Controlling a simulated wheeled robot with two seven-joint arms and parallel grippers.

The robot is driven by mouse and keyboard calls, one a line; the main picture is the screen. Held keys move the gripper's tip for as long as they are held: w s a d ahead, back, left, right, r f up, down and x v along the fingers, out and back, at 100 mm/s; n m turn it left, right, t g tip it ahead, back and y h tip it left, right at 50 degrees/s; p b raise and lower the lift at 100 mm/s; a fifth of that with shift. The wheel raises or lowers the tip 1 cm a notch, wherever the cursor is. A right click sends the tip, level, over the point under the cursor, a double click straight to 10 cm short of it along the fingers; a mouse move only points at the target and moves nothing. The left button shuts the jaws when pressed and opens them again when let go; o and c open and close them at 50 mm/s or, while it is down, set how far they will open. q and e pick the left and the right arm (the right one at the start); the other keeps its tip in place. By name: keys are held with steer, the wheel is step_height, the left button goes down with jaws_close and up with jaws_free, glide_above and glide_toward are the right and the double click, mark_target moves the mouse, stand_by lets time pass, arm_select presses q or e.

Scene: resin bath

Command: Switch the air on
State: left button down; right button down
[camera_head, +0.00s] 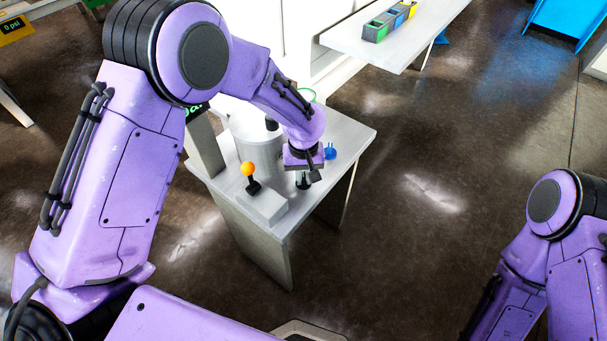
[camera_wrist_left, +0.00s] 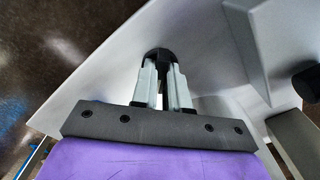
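A lever with an orange ball top (camera_head: 247,169) and a black stem stands on a pale box (camera_head: 264,206) at the near edge of a small grey table (camera_head: 350,132). My left gripper (camera_head: 303,182) points down over the table, to the right of the lever and apart from it. In the left wrist view its two grey fingers (camera_wrist_left: 160,58) come together at dark tips, and I see nothing held between them.
A pale round vessel (camera_head: 255,140) stands behind the lever, partly hidden by my left arm. A small blue object (camera_head: 330,151) is right of the gripper. A shelf (camera_head: 375,50) with coloured bins (camera_head: 378,27) is at the back. Open floor lies right of the table.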

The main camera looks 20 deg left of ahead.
arm_select(q)
steer(key=shift+r+p, duration=0.15)
steer(key=shift+p, duration=0.25)
steer(key=shift+r+m+p, duration=0.15)
steer(key=shift+m+p, duration=0.95)
steer(key=shift+f, duration=0.2)
steer(key=shift+f+m, duration=0.1)
steer(key=shift+m, duration=0.2)
steer(key=c, duration=1.1)
jaws_free()
step_height(320, 180, up, 11)
steer(key=shift+f, duration=0.2)
